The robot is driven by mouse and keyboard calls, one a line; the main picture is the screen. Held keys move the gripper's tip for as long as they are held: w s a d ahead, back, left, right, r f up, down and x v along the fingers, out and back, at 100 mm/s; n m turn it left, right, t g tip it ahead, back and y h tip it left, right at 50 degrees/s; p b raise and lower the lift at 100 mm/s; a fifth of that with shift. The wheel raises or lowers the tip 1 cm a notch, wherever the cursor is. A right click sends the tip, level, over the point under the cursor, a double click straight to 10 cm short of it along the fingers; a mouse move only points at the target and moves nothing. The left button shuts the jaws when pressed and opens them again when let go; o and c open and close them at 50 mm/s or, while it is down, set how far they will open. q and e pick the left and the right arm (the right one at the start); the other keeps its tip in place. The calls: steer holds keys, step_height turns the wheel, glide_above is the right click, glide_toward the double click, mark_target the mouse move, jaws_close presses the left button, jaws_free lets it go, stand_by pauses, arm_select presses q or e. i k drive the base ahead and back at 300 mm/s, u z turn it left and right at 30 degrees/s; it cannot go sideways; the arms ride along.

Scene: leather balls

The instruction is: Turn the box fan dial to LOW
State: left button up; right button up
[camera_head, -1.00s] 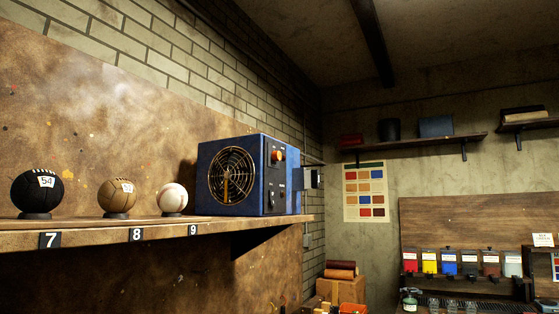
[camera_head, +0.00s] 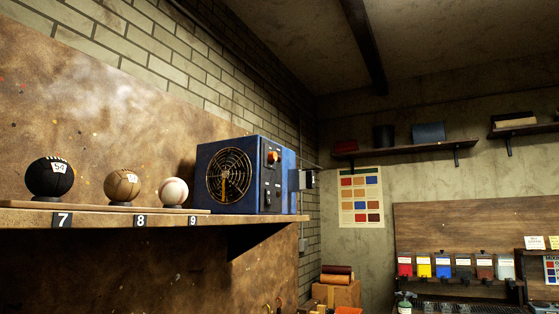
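The blue box fan (camera_head: 229,176) stands on the right end of the wall shelf in the head view, with its round wire grille facing me. A narrow control panel on its right part carries an orange-red knob (camera_head: 272,157) near the top and dark controls (camera_head: 272,192) below. The panel is too small to read any marking, so I cannot tell where the dial points. Neither of my grippers is in view.
The wooden shelf (camera_head: 110,221) also holds a black ball (camera_head: 50,180), a brown ball (camera_head: 122,184) and a white ball (camera_head: 173,191) left of the fan. A grey box (camera_head: 304,180) sits just right of the fan. Coloured containers (camera_head: 443,267) stand at the far right.

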mark_target(271, 156)
steer(key=u, duration=1.2)
steer(key=k, duration=0.15)
steer(key=z, duration=2.15)
steer(key=i, duration=1.55)
steer(key=u, duration=1.2)
steer(key=i, duration=0.65)
steer(key=u, duration=0.55)
